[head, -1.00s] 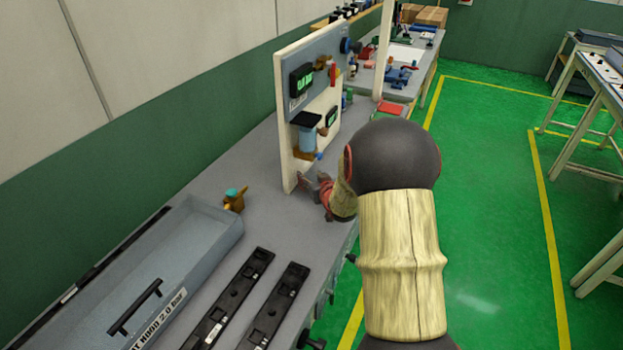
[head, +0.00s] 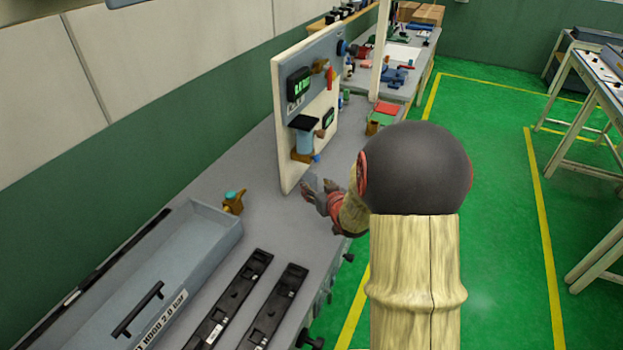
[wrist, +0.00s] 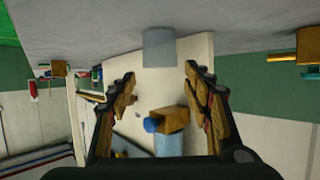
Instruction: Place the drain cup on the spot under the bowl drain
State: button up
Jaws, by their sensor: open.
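The drain cup (wrist: 160,47) is a small pale grey cylinder. In the upside-down wrist view it stands on the grey bench in front of the white panel, beyond my fingertips and apart from them. My gripper (wrist: 158,80) is open and empty, its two fingers either side of the view's middle. In the head view my gripper (head: 314,192) is low at the panel's near edge, and the cup is hard to make out there. The blue bowl (head: 304,142) is on the panel; its blue drain (wrist: 151,125) shows by a brown block. I cannot make out the marked spot.
The white panel (head: 287,165) stands upright on the bench. A brass fitting with a teal top (head: 234,202), a grey tray (head: 215,228) and two black rails (head: 232,295) lie nearer. Bare bench lies between the fitting and the panel.

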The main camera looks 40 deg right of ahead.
jog(key=v, duration=0.3)
jog(key=shift+s+a+r+p, duration=0.1)
jog(key=shift+s+r+p, duration=0.05)
jog(key=shift+s+p, duration=0.15)
jog(key=s+a+r+n+g+y, duration=0.1)
jog(key=s+a+r+g, duration=0.1)
jog(key=a+r, duration=0.5)
jog(key=s+a+r+n+g, duration=0.15)
jog(key=a+r, duration=0.25)
jog(key=a, duration=0.5)
jog(key=s+a+r+n+g+y, duration=0.1)
jog(key=s+a+r+y, duration=0.1)
jog(key=s+a, duration=0.6)
jog(key=s+a+r+n+g+y, duration=0.1)
jog(key=s+a+r+g+y, duration=0.1)
jog(key=s+a, duration=0.7)
